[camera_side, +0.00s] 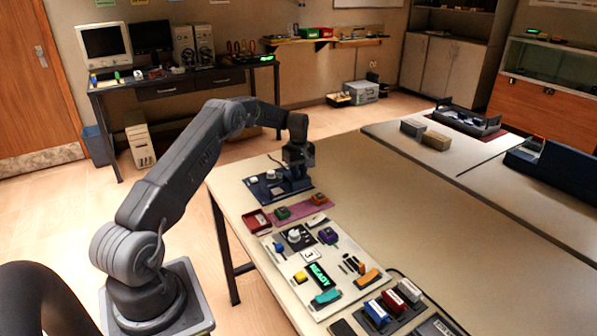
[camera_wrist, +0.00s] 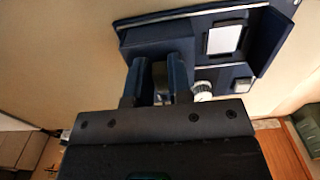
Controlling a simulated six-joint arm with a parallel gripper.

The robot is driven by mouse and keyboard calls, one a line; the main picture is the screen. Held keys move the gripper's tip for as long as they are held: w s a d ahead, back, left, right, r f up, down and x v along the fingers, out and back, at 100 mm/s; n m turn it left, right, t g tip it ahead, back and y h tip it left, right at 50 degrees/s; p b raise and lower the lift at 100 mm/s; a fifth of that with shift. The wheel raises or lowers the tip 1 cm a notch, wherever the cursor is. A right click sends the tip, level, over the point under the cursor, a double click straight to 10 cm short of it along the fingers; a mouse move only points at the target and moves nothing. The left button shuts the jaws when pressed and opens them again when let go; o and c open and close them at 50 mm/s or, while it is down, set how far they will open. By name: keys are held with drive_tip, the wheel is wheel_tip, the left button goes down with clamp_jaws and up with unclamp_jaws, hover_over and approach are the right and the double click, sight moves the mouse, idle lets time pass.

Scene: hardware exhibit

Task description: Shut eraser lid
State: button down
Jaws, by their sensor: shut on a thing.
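The eraser looks to be the dark blue device (camera_side: 268,192) at the far end of the long table. In the wrist view, its dark blue body (camera_wrist: 260,40) has a pale rectangular panel, a smaller pale square and a white knob beside the fingers. My gripper (camera_side: 298,163) is over the right part of the device. In the wrist view, my gripper (camera_wrist: 158,82) has its two dark fingers closed on a narrow part, apparently of the eraser lid. The fingers and wrist hide most of that part, and I cannot tell the lid's angle.
A pink mat (camera_side: 300,211) with small coloured parts and a red tray (camera_side: 256,221) lie nearer the camera.

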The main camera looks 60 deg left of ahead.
drive_tip(key=shift+s, duration=4.05)
drive_tip(key=c, duration=1.1)
unclamp_jaws()
drive_tip(key=shift+o, duration=0.3)
drive_tip(key=shift+r, duration=0.25)
wheel_tip(320, 180, up, 13)
drive_tip(key=shift+r, duration=0.2)
